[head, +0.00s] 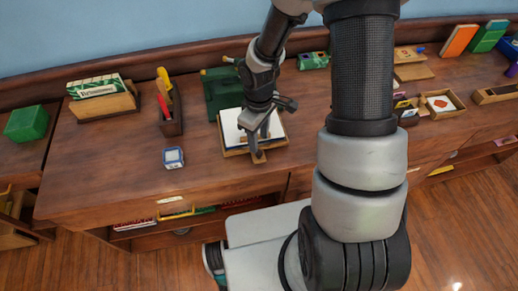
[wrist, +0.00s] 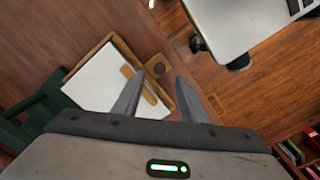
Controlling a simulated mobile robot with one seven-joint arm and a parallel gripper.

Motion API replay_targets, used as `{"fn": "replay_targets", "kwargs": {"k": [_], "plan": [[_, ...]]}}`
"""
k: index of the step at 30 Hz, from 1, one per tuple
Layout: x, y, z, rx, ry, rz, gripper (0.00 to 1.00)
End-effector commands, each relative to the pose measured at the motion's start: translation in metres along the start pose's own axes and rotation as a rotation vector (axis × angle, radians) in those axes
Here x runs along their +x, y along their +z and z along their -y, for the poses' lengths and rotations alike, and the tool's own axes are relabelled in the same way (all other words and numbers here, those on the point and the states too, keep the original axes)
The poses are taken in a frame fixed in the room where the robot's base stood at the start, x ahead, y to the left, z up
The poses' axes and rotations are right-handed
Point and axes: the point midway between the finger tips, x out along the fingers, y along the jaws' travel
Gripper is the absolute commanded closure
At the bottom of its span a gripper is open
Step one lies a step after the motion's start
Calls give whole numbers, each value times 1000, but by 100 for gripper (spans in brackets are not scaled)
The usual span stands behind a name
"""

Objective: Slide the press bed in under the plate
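The press bed (head: 236,152) is a wooden tray with a white sheet (head: 231,126) on it, sitting on the desk in front of the green press (head: 222,92). A tab with a dark round spot (wrist: 158,66) sticks out from the bed's front edge. In the wrist view, the bed's wooden rim (wrist: 90,55) lies left of the fingers, and part of the green press (wrist: 40,110) shows behind it. My gripper (head: 257,138) points down over the bed's front, near the tab. Its fingers (wrist: 161,78) are apart with nothing held between them. I cannot make out the plate.
A blue-and-white box (head: 173,157) lies left of the bed. The desk's front edge is close before the bed, with open drawers below.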

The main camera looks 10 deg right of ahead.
Motion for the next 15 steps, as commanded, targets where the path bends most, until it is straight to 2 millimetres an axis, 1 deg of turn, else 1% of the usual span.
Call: {"fn": "replay_targets", "kwargs": {"k": [1,6,10,15], "plan": [[13,1,1,0,-4,4,62],[40,0,1,-1,-2,2,62],[53,0,0,-1,0,1,62],[59,0,0,0,1,-1,62]]}}
